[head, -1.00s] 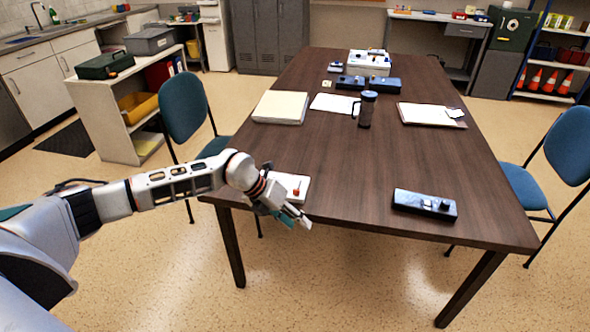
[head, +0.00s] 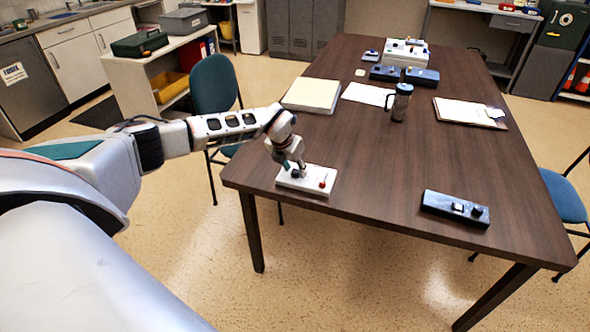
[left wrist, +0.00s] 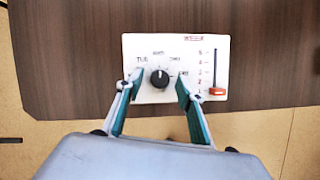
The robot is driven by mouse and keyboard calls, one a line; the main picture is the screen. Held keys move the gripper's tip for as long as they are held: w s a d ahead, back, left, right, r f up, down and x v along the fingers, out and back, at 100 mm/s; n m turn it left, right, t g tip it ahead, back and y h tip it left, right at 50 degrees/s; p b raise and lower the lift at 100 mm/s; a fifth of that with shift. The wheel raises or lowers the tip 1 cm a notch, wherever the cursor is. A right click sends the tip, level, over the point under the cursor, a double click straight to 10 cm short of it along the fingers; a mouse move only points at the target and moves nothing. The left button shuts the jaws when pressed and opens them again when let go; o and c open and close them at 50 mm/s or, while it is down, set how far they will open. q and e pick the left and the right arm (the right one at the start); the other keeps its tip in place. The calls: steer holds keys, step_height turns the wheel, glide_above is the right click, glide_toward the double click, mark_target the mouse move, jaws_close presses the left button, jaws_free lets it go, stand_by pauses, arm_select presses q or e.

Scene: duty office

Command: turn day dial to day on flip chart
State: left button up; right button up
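A white panel (head: 316,180) lies at the table's near left corner. In the left wrist view the panel (left wrist: 207,58) carries a black day dial (left wrist: 160,78) with day labels around it; TUE is readable at the left, the others are blurred. A pale mark on the dial points roughly up. My left gripper (head: 291,165) is over the panel, pointing down. In the left wrist view its fingers (left wrist: 160,84) are open, one on each side of the dial, with gaps visible. My right gripper is out of view. I cannot make out a flip chart.
A slider with a red knob (left wrist: 217,91) sits beside the right finger. A black box with controls (head: 456,208) lies at the near right. A paper stack (head: 312,94), a mug (head: 400,102) and a clipboard (head: 468,112) are farther back. The table's middle is clear.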

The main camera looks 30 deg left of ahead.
arm_select(q)
steer(key=shift+w+f, duration=0.15)
steer(key=shift+f, duration=0.1)
jaws_close()
